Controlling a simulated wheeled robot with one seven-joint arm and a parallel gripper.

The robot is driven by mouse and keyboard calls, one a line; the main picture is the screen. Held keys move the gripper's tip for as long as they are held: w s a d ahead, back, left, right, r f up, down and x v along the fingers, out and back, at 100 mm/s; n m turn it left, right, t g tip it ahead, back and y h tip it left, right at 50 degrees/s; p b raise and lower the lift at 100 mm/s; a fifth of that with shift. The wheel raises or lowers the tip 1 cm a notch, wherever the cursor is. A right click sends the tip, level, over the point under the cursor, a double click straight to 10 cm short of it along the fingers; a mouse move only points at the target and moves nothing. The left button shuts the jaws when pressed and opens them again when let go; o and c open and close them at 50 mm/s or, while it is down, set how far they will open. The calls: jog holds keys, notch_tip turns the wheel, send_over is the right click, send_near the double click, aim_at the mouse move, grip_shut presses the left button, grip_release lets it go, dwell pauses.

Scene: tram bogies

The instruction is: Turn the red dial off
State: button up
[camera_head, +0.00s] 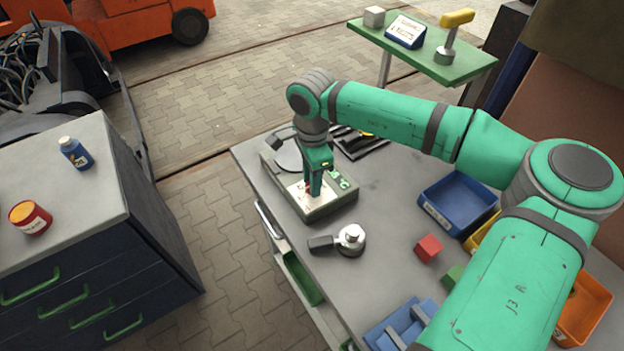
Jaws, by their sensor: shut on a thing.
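A grey-green device (318,211) with a round plate (288,157) and a "°C" marking stands at the far left part of the grey workbench. The red dial (308,188) sits on its pale front panel. Only a small bit of red shows, because my gripper covers most of it. My gripper (314,190) points down over the panel, its fingers shut on the red dial. The dial's setting cannot be read from here.
A metal tool with a dark handle (322,242) lies in front of the device. A red cube (428,248) and a blue bin (458,202) are to the right. An open drawer (302,278) juts from the bench's left side.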

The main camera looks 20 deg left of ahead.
jog(key=o, duration=1.1)
jog(key=shift+c, duration=0.2)
jog(key=shift+r, duration=0.1)
notch_tip(320, 180, up, 11)
jog(key=shift+f, duration=0.2)
